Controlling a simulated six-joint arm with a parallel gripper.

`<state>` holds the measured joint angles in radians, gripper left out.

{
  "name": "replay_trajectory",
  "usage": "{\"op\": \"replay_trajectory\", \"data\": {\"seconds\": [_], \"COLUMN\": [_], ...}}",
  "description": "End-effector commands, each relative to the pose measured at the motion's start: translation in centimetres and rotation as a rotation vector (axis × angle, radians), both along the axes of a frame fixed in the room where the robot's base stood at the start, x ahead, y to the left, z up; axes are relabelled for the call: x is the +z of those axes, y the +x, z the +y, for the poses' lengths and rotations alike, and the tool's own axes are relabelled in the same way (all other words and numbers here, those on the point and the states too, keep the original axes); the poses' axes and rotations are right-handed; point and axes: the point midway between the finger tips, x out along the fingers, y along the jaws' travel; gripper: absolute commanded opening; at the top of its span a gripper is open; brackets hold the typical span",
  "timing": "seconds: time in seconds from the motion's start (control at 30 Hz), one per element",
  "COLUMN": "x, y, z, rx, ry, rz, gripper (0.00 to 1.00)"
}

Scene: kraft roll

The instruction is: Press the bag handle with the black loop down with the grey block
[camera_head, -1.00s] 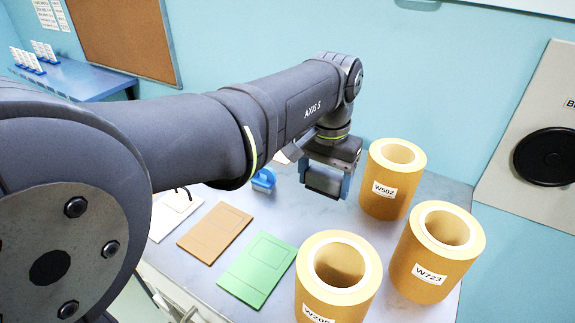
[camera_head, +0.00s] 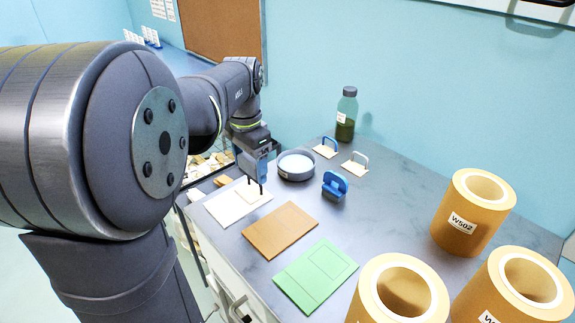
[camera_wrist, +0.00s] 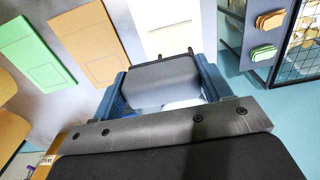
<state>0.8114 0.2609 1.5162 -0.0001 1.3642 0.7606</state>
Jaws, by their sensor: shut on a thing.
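My gripper (camera_head: 256,172) hangs over the far end of the white sheet (camera_head: 226,207), with its blue-tipped fingers shut on the grey block (camera_wrist: 162,82). In the wrist view the block spans the gap between the fingers. The bag handle with the black loop (camera_head: 255,187) stands upright on a pale patch on the white sheet, right at the gripper. In the wrist view two dark legs of the loop (camera_wrist: 158,57) show just past the block's edge. Part of the loop is hidden by the gripper and block. I cannot tell whether the block touches it.
A brown sheet (camera_head: 280,230) and a green sheet (camera_head: 315,275) lie nearby. A round grey dish (camera_head: 296,165), a blue handled tool (camera_head: 335,187), a blue-loop handle (camera_head: 326,149), a white-loop handle (camera_head: 356,165) and a bottle (camera_head: 346,115) stand beyond. Large kraft rolls (camera_head: 473,212) fill the right.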

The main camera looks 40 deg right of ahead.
Motion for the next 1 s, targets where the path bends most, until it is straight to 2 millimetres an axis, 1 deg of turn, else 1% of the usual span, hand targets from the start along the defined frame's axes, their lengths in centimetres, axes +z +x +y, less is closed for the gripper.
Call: {"op": "replay_trajectory", "data": {"seconds": [0.03,0.1,0.23,0.47,0.8,1.0], "x": [-0.1,-0.2,-0.3,-1.7,-4.8,-5.8], "y": [0.8,1.4,2.0,2.0,2.0,2.0], "z": [0.7,1.4,2.0,2.0,2.0,2.0], "rx": [0.005,0.003,0.0,-0.001,-0.001,-0.001], "ry": [0.0,0.0,0.0,0.001,0.001,0.0], "rz": [0.0,0.0,0.0,0.001,0.001,0.0], "gripper": [0.45,0.45,0.45,0.45,0.45,0.45]}}
